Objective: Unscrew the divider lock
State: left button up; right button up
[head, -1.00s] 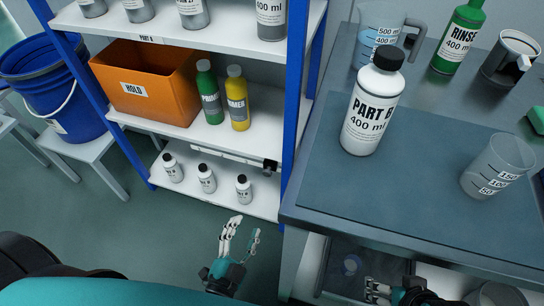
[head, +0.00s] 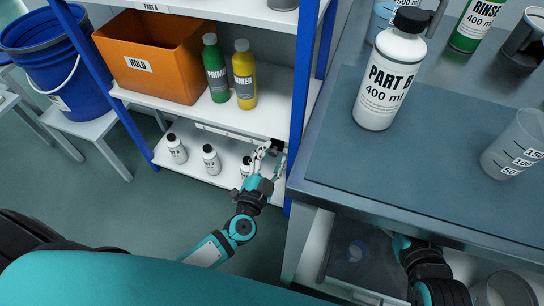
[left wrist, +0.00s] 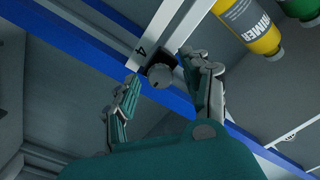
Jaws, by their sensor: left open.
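The divider lock, a dark round knob (left wrist: 159,75) on a black block, sits on the white rail of the shelf in the left wrist view. In the head view its dark block (head: 278,145) shows at the right end of the rail below the middle shelf. My left gripper (head: 271,156) is open just in front of it. In the left wrist view the open fingers (left wrist: 158,68) stand on either side of the knob, with gaps; I see no contact. My right gripper's palm (head: 401,246) shows partly at the table's edge; its fingers are hidden.
Several small white bottles (head: 210,158) stand on the lowest shelf near my left gripper. Green (head: 216,72) and yellow (head: 244,80) bottles and an orange HOLD bin (head: 150,58) are above. A blue post (head: 299,110) and the table (head: 330,190) bound the right.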

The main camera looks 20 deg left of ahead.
pick_arm(q)
jog(key=shift+w, duration=0.25)
grip_shut()
dwell(0.3)
